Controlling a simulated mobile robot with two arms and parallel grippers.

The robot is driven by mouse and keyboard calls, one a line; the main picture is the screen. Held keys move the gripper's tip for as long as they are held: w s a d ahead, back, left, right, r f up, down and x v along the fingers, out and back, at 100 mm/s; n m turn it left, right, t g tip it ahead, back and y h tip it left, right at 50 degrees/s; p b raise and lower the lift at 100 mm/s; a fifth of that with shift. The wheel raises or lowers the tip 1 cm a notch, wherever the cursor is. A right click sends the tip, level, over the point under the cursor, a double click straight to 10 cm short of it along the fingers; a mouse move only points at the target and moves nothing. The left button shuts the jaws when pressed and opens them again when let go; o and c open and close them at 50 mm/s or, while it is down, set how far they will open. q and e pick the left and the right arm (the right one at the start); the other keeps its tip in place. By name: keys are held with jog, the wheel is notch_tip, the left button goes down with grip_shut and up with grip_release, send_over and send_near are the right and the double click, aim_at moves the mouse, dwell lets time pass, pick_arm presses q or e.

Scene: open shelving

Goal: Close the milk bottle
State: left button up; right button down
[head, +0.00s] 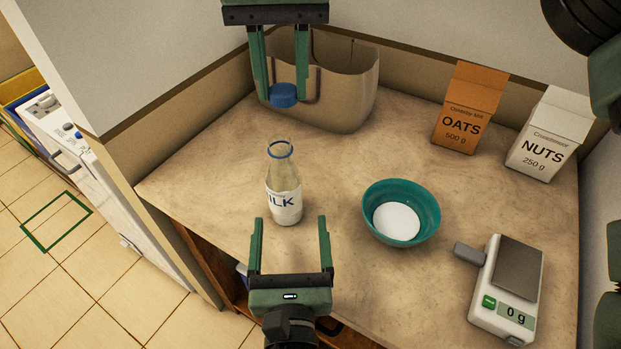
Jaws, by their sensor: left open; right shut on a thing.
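The milk bottle (285,190) stands upright on the counter, left of centre, with a blue ring at its open mouth. My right gripper (284,97) comes in from the top and is shut on the blue cap (284,95), holding it above and apart from the bottle mouth. My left gripper (290,222) is open and empty at the front. Its two fingers point toward the lower part of the bottle, with the fingertips near its base; I cannot tell if they touch it.
A beige bin (347,100) stands behind the cap. A teal bowl (402,235) with white contents is right of the bottle. A scale (515,275) reading 0 g is at front right. Oats (466,110) and nuts (550,135) cartons stand at back right. The counter's left edge is near the bottle.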

aim_at(275, 103)
pick_arm(q)
jog(key=shift+s+a+r, duration=0.15)
jog(key=shift+s+a, duration=0.25)
jog(key=shift+a, duration=0.3)
jog(key=shift+w+d, duration=0.3)
jog(key=shift+w, duration=0.15)
pick_arm(e)
jog(key=shift+s+a+r, duration=0.1)
jog(key=shift+s+a, duration=0.25)
jog(key=shift+a, duration=0.15)
pick_arm(q)
jog(key=w, duration=1.1)
jog(key=shift+w+d, duration=0.15)
jog(key=shift+w, duration=0.05)
grip_shut()
pick_arm(e)
jog(key=shift+f, duration=2.45)
